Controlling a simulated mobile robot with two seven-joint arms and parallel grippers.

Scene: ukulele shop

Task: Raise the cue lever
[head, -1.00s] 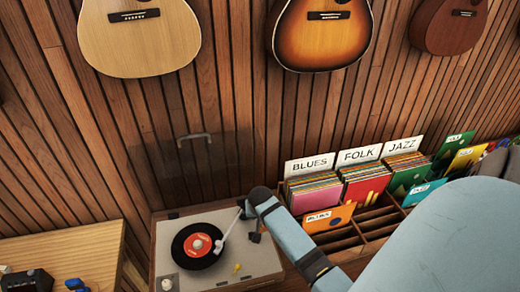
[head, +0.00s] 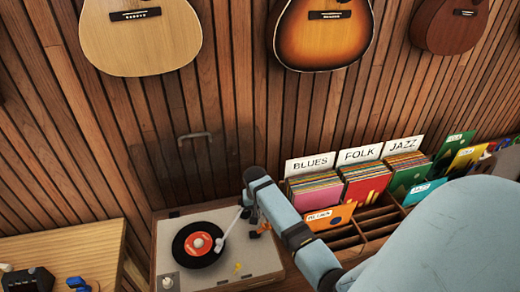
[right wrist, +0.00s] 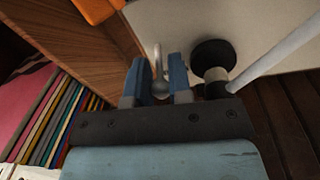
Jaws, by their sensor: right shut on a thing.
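The turntable (head: 240,271) stands in the lower middle of the head view. Its black record (head: 184,256) has a red label, and the white tonearm (head: 231,224) reaches over the record's right side. My right gripper (right wrist: 158,68) is at the tonearm's base. In the right wrist view its two blue fingers are closed about the cue lever (right wrist: 158,88), a thin metal rod with a rounded end. The tonearm also shows there (right wrist: 275,50), beside its dark round base (right wrist: 212,58). In the head view my wrist hides the cue lever. My left gripper is out of view.
A record crate (head: 350,241) with Blues, Folk and Jazz sections stands right of the turntable. A wooden table (head: 85,248) with small dark and blue items is at lower left. Guitars (head: 322,30) hang on the slatted wall behind.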

